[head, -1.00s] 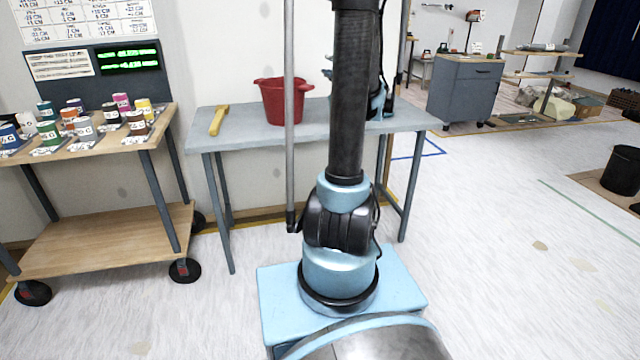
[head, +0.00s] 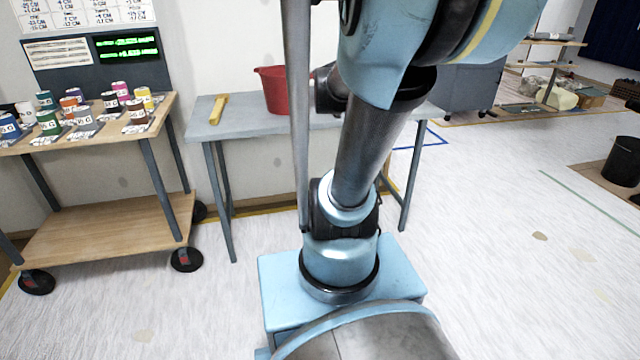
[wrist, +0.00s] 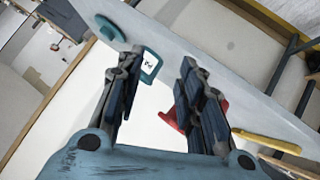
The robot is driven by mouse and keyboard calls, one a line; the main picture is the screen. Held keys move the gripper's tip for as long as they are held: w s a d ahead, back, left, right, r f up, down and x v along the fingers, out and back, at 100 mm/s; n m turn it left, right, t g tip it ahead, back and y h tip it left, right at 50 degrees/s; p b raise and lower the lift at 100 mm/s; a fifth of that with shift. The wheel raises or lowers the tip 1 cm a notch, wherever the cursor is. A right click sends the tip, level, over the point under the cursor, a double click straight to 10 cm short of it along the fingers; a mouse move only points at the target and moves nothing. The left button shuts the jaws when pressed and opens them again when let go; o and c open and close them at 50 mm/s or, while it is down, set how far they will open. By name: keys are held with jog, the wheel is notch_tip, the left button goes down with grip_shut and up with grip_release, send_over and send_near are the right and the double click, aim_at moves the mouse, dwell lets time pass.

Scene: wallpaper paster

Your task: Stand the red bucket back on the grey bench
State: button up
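The red bucket (head: 272,90) stands upright on the grey bench (head: 240,124) in the head view, near the back. The pole and my arm hide its right part. In the wrist view a piece of the red bucket (wrist: 171,118) shows beside and behind the right finger, and the bench top (wrist: 215,80) runs slanting across the picture. My gripper (wrist: 159,64) is open, its two fingers apart with nothing held between them. It points toward the bench and appears apart from the bucket. The head view does not show the gripper.
A yellow-handled tool (head: 218,108) lies on the bench's left end. A teal jug with a white label (wrist: 150,65) stands near the fingertips in the wrist view. A wooden cart (head: 100,118) with several paint cans is at left. Open floor (head: 500,260) lies at right.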

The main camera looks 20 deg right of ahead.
jog(key=s+a+f+g+y, duration=0.2)
jog(key=s+a+f+g, duration=0.2)
jog(key=s, duration=0.7)
jog(key=s+a+f+g+y, duration=0.3)
jog(key=s+a+f, duration=0.6)
jog(key=s, duration=0.2)
jog(key=shift+f+g, duration=0.15)
jog(key=shift+g, duration=0.25)
jog(key=shift+w, duration=0.15)
jog(key=shift+w+d+f, duration=0.1)
jog(key=shift+w+f, duration=0.1)
jog(key=shift+w, duration=0.15)
